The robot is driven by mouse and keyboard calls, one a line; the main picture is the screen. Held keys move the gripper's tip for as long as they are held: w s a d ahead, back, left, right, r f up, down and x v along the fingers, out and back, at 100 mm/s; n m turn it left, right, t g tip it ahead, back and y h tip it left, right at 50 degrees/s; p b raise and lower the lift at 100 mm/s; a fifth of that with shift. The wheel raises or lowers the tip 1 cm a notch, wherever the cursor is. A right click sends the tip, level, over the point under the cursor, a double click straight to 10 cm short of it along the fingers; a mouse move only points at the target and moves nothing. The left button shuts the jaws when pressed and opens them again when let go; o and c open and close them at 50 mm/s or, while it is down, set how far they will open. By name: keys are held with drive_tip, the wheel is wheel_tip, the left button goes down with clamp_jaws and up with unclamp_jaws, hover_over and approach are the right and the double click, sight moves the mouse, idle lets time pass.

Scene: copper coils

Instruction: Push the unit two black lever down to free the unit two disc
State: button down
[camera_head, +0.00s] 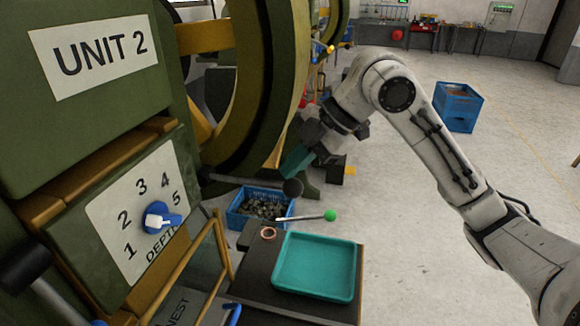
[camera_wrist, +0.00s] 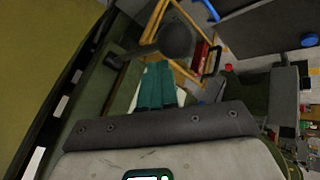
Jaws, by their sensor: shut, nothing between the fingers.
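The unit two black lever shows in the head view as a dark rod ending in a round black knob (camera_head: 292,188). It sticks out to the right from the green machine, nearly level. My gripper (camera_head: 288,170) has teal fingers, shut and empty, just above the knob; a small gap or light touch cannot be told apart. In the wrist view, the black knob (camera_wrist: 176,40) lies just beyond the tips of my shut gripper (camera_wrist: 157,66), and its rod runs left to a mount. I cannot make out the unit two disc for certain.
A green-knobbed lever (camera_head: 330,215) sits below the black one. A teal tray (camera_head: 313,292) and a copper ring (camera_head: 268,233) are on a dark stand. A blue crate (camera_head: 240,219) holds small metal pieces. The white depth dial (camera_head: 128,205) is at left. Open floor lies right.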

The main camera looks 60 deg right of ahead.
drive_tip(key=shift+w+r+p, duration=0.2)
drive_tip(key=shift+r+p, duration=0.75)
drive_tip(key=shift+r, duration=0.4)
drive_tip(key=r+p, duration=0.2)
drive_tip(key=r, duration=0.1)
drive_tip(key=r+p, duration=0.2)
drive_tip(key=shift+w+a, duration=0.2)
drive_tip(key=shift+w, duration=0.15)
